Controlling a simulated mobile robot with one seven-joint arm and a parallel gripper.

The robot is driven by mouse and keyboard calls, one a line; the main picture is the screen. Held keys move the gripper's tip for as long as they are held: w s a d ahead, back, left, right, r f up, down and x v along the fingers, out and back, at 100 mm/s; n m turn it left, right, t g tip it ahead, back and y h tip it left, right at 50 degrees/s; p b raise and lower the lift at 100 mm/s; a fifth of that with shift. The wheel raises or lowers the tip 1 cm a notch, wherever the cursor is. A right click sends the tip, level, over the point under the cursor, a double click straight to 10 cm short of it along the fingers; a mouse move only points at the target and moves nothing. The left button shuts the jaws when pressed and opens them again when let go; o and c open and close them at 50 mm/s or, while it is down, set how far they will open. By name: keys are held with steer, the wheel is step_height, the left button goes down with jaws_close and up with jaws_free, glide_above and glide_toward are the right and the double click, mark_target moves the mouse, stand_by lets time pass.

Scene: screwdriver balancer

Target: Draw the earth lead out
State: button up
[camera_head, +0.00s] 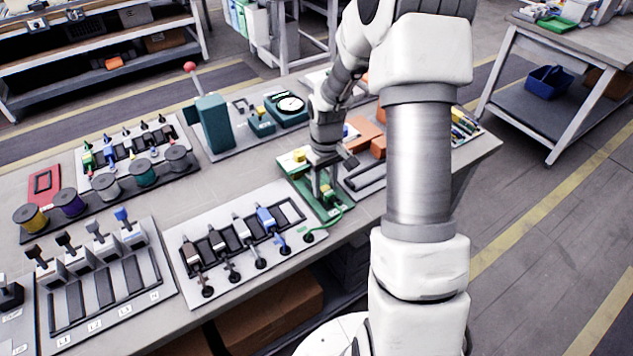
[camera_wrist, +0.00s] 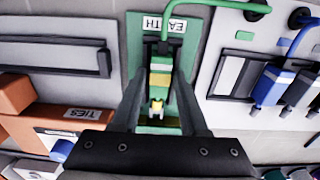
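The earth lead's plug (camera_wrist: 160,68), with yellow and green bands, lies on the green plate marked EARTH (camera_wrist: 177,24) in the wrist view. The green lead (camera_wrist: 215,4) runs from its far end to a black gland at the upper right. In the head view the green lead (camera_head: 336,219) curves from the green plate (camera_head: 297,176) to the neighbouring white board. My gripper (camera_wrist: 158,88) is open over the plate, one finger on each side of the plug. Gaps show between the fingers and the plug, which is partly hidden in the head view.
A white board with several plugs, one blue (camera_head: 268,217), lies left of the green plate. A grey slotted board (camera_wrist: 60,60) and orange blocks (camera_wrist: 25,125) lie on the other side. A row of levers (camera_head: 122,217) stands further left.

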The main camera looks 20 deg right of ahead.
steer(key=shift+o, duration=0.9)
steer(key=shift+r, duration=0.1)
step_height(320, 180, up, 7)
steer(key=p, duration=0.5)
steer(key=shift+o, duration=0.4)
